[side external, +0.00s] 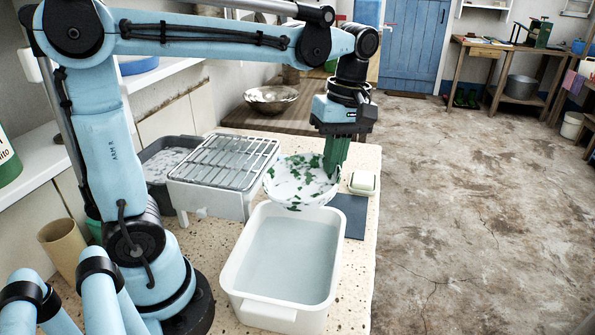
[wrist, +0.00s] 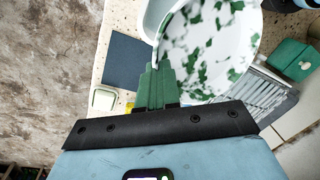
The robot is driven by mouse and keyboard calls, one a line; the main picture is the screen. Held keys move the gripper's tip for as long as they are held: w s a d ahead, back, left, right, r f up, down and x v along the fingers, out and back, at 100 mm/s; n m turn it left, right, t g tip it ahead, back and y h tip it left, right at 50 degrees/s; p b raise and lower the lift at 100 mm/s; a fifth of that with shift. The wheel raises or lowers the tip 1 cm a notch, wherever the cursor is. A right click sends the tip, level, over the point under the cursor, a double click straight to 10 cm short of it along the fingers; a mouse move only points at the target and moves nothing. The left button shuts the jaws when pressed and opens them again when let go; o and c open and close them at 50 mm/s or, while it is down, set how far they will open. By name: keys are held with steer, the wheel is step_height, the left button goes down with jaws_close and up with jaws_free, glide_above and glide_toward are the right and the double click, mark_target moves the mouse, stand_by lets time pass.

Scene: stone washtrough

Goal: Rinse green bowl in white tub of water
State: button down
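The bowl (side external: 300,183) is white with green leaf-shaped patches, and it is at the far end of the white tub (side external: 237,262). The tub holds clear water (side external: 288,258). My gripper (side external: 333,170), with green fingers, comes down at the right side of the bowl and appears shut on its rim. The bowl looks raised and slightly tilted, its lower edge overlapping the tub's far rim in the side view. In the wrist view, the bowl (wrist: 208,50) fills the upper right beside my fingers (wrist: 156,88), and part of the tub rim (wrist: 152,22) shows behind it.
A wire rack (side external: 228,160) sits over a white basin left of the bowl, with a grey tub (side external: 163,160) behind it. A soap dish (side external: 362,183) and dark blue mat (side external: 352,212) lie right. A metal bowl (side external: 271,98) stands on the wooden table behind.

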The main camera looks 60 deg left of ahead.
mark_target(310, 195)
steer(key=s+n, duration=0.1)
steer(key=s+d+n, duration=0.1)
steer(key=s+n, duration=0.1)
steer(key=s+d+n, duration=0.1)
steer(key=s, duration=0.1)
steer(key=shift+s+r+n+t, duration=0.15)
steer(key=shift+r+n+t, duration=0.15)
steer(key=shift+r, duration=0.1)
steer(key=shift+s+d+n, duration=0.15)
steer(key=shift+s+n, duration=0.3)
steer(key=shift+n, duration=0.05)
steer(key=shift+f, duration=6.4)
steer(key=shift+r, duration=5.45)
steer(key=shift+r, duration=2)
